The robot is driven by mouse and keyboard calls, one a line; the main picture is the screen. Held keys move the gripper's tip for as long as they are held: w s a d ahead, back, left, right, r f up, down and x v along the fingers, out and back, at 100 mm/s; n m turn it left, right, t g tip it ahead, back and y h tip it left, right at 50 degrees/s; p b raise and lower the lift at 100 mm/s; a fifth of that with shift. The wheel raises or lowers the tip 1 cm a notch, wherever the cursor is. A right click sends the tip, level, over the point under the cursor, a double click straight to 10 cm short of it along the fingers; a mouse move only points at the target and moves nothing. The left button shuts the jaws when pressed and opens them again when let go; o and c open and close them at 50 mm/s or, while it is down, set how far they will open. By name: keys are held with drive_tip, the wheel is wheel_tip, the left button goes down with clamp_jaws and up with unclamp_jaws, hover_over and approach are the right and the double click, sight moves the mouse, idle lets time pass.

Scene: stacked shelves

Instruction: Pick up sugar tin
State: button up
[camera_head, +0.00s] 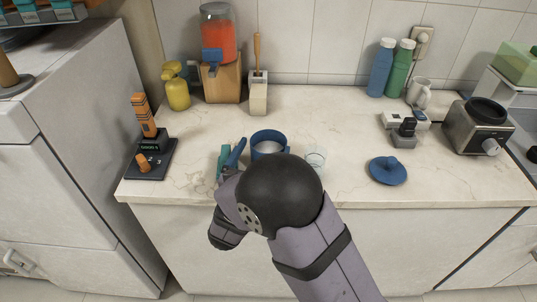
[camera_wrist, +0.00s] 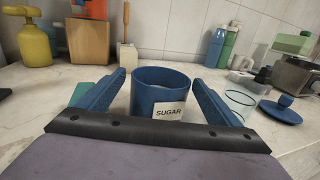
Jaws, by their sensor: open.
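The sugar tin (camera_wrist: 148,97) is a round blue tin with a white SUGAR label facing my wrist camera. It stands upright and uncovered on the counter, and pale contents show inside its rim (camera_head: 268,136) in the head view. My gripper (camera_wrist: 158,80) is open, with one blue finger on each side of the tin and a gap visible on both sides. In the head view, my own wrist and arm hide the tin's lower front and most of the gripper. A blue lid with a knob (camera_head: 388,171) lies on the counter to the right.
A clear glass (camera_head: 315,161) stands close to the tin's right. A green item (camera_head: 223,156) lies by the left finger. A toaster-like appliance (camera_head: 478,125), blue and green bottles (camera_head: 381,70), a red-filled dispenser (camera_head: 217,35) and a yellow bottle (camera_head: 176,90) stand around. The right-front counter is mostly clear.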

sight(273, 132)
drive_tip(key=shift+f+p+x, duration=0.2)
drive_tip(key=shift+p+x, duration=0.5)
drive_tip(key=shift+x, duration=1.5)
drive_tip(key=shift+d, duration=0.15)
drive_tip(key=shift+c, duration=0.6)
drive_tip(key=c, duration=1.5)
